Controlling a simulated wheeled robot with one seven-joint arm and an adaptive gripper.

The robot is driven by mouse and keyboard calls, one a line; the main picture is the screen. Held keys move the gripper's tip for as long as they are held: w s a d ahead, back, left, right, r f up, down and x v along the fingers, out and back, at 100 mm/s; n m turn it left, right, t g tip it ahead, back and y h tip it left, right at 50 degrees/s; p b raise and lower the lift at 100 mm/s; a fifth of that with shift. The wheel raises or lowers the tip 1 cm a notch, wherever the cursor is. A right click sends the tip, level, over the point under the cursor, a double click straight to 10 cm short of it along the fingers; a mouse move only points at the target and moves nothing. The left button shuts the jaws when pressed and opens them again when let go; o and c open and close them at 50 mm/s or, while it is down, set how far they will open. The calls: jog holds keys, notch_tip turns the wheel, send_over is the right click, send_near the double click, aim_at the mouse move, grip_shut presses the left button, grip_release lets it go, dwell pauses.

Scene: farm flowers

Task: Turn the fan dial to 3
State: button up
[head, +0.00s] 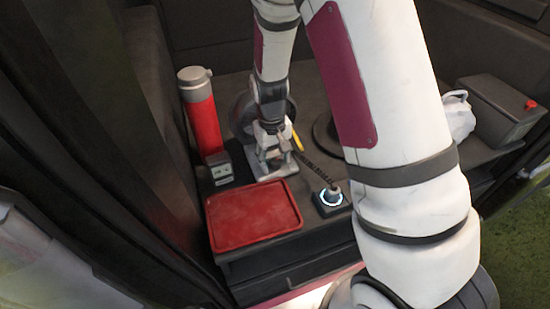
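A dark round shape (241,116), perhaps the fan, shows partly behind my arm's end, near the back of the dark console. A light grey base (277,171) stands below it. My gripper (268,143) is in front of the round shape, just above or at this base. Whether it touches is unclear. The fingers are small and merge with the grey parts, so I cannot tell if they are open or shut. The dial and its numbers cannot be made out; my gripper may hide it.
A red tray (252,216) lies in front. A red flask (200,112) and small boxed display (221,170) stand left. A ring-lit control (331,199) is right of the tray.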

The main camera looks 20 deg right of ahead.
aim_at(273, 162)
notch_tip(273, 162, up, 12)
jog(key=shift+a, duration=0.35)
dwell(0.6)
jog(key=s+r+t+p, duration=0.1)
jog(key=s+r+p, duration=0.2)
jog(key=s+r, duration=0.4)
jog(key=s+r+t+p, duration=0.15)
jog(key=s+r, duration=0.35)
jog(key=r, duration=0.5)
jog(key=s+d+r+t+p, duration=0.1)
jog(key=s+r+p, duration=0.5)
jog(key=s, duration=1.1)
notch_tip(273, 162, up, 4)
jog(key=shift+s+r+m+t+y, duration=0.1)
jog(key=shift+s+m+t+y, duration=0.05)
jog(key=shift+m+t+y, duration=0.2)
